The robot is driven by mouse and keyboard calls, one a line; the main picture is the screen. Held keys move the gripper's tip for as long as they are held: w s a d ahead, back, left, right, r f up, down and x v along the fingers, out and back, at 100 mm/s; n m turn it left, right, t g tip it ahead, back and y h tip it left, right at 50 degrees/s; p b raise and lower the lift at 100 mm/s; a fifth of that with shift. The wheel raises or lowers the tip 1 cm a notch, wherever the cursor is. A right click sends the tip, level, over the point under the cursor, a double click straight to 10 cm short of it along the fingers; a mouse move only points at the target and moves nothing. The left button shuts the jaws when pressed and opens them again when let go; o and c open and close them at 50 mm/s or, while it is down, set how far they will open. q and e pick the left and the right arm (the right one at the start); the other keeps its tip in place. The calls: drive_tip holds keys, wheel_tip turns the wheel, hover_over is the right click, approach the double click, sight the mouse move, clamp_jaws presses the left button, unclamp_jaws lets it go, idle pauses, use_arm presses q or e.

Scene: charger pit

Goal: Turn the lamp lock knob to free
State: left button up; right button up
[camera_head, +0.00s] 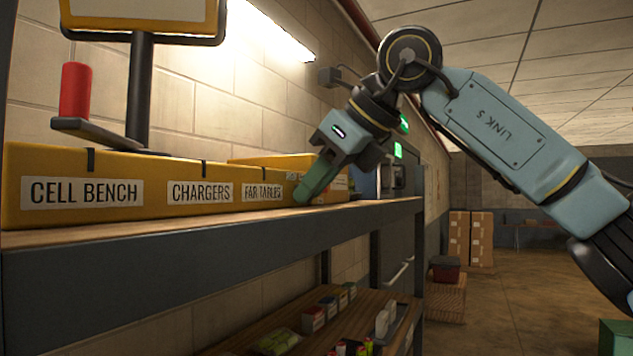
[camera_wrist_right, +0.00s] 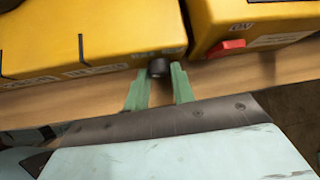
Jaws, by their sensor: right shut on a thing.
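My right gripper (camera_head: 305,190) reaches in from the right to the right end of the long yellow box front, beside the FAR TABLES label. The right wrist view shows its two green fingers (camera_wrist_right: 161,78) on either side of a small dark round knob (camera_wrist_right: 159,67), shut on it. The knob sits at the right end of the yellow box (camera_wrist_right: 100,38) on the wooden shelf. In the head view the fingers hide the knob. Its pointer or marks are not readable. My left gripper is not in view.
The yellow box (camera_head: 110,172) bears CELL BENCH, CHARGERS and FAR TABLES labels. A second yellow box (camera_wrist_right: 240,22) with a red part (camera_wrist_right: 226,48) lies close right of the knob.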

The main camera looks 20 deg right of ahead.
drive_tip(key=shift+w+d+m+g+y, duration=0.1)
drive_tip(key=shift+m+g+y, duration=0.3)
drive_tip(key=shift+g+y, duration=0.2)
drive_tip(key=shift+w+d+m+g+y, duration=0.1)
drive_tip(key=shift+m+g+y, duration=0.3)
drive_tip(key=shift+g+y, duration=0.2)
drive_tip(key=o, duration=1)
drive_tip(key=shift+s+d+r, duration=0.1)
drive_tip(key=v, duration=1.3)
drive_tip(key=shift+r, duration=0.1)
